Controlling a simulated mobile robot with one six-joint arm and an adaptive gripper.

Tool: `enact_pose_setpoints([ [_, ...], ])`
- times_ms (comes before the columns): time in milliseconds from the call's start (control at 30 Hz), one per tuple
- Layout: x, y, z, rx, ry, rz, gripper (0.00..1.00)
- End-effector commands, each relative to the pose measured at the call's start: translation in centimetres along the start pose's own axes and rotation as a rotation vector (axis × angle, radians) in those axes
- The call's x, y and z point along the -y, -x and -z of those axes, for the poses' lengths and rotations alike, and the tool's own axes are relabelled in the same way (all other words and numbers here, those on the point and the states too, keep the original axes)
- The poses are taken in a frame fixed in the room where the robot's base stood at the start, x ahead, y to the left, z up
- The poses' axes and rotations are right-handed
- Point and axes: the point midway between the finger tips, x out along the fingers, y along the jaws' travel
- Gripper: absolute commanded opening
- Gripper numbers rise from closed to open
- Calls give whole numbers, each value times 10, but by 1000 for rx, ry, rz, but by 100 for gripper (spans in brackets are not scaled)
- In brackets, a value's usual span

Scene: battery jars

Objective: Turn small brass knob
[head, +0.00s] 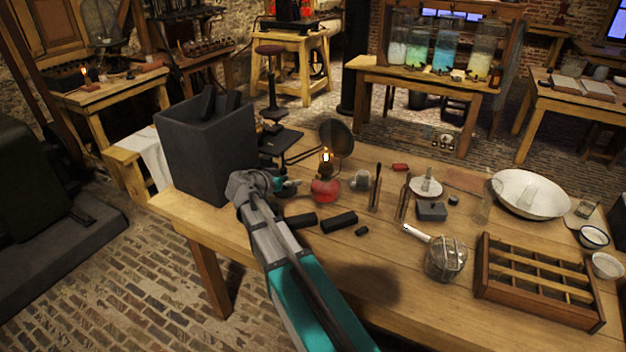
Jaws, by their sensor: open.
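A lit oil lamp (325,190) with a red reservoir stands on the wooden workbench, with a dark round reflector (336,137) behind its flame. No small brass knob can be made out clearly; the lamp's burner is small and dark here. My gripper (290,184) is just left of the lamp, near the height of its reservoir. It is open, with nothing visible between its fingers. Its fingertips look small and partly overlapped by the wrist, and I cannot tell how far they are from the lamp.
A tall dark box (205,150) stands left of my gripper. Black blocks (339,222) lie in front of the lamp. A grey mug (360,180) and upright rods are at its right. A wire-covered jar (446,260), divided wooden tray (540,317) and white bowl (528,194) occupy the bench's right.

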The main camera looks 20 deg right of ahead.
Motion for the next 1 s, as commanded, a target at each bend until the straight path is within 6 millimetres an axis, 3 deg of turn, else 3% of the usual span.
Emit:
enact_pose_setpoints([
  [600, 2, -91, -2, 1, -1, 0, 65],
  [800, 2, -110, -2, 1, 0, 1, 65],
  [1000, 1, -118, -1, 0, 0, 1, 65],
])
